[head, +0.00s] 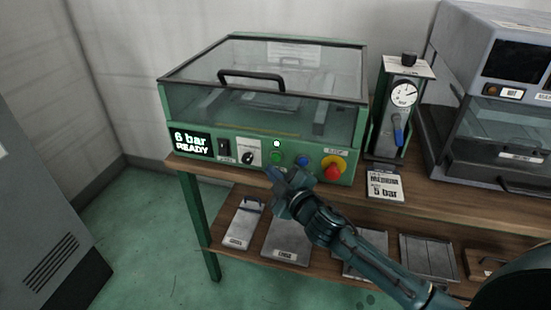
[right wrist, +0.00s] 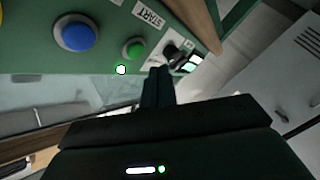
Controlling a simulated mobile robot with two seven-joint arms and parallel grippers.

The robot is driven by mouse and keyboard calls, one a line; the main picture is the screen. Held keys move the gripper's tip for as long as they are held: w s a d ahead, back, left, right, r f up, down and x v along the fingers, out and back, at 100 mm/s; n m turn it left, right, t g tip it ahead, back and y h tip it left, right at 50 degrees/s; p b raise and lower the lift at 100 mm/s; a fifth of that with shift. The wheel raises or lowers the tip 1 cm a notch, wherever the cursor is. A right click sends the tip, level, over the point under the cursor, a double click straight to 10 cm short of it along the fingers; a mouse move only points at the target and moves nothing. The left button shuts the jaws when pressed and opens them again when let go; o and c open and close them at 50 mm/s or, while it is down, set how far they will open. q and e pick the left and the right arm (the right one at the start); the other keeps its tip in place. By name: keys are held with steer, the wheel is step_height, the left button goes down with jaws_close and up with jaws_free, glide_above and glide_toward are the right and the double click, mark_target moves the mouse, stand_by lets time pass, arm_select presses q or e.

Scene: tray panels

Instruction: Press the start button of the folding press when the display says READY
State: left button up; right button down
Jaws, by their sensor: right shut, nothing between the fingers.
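The folding press (head: 265,90) stands on the bench with its clear lid down. Its display (head: 191,143) reads "6 bar READY". The green start button (head: 277,157) is on the front panel below a small lit lamp (head: 277,143). In the right wrist view the start button (right wrist: 134,48) has a START label beside it, and the lamp (right wrist: 121,70) glows white-green. My right gripper (head: 272,175) is shut and empty, just below the start button in the head view. Its fingertips (right wrist: 158,72) appear apart from the button; the exact gap is unclear. My left gripper is not in view.
A blue button (head: 303,159) and a red mushroom knob on yellow (head: 332,168) are right of the start button. A black rotary knob (head: 248,157) is left. A regulator gauge (head: 403,95) stands right, with a card (head: 384,186) reading "MEDIUM 5 bar".

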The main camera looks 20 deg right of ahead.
steer(key=shift+w+d, duration=0.45)
steer(key=shift+w, duration=0.2)
steer(key=shift+w+r, duration=0.1)
stand_by(1.6)
steer(key=shift+w+d, duration=0.2)
steer(key=shift+w, duration=0.05)
steer(key=shift+w+d, duration=0.35)
steer(key=shift+w, duration=0.1)
stand_by(0.9)
steer(key=shift+s+a, duration=0.1)
steer(key=shift+s+a+p, duration=0.35)
steer(key=shift+s+a, duration=0.1)
steer(key=shift+s, duration=0.25)
steer(key=s+a, duration=0.2)
steer(key=s, duration=0.2)
steer(key=shift+s+a+p, duration=0.1)
steer(key=shift+a+p, duration=0.25)
steer(key=shift+a, duration=0.05)
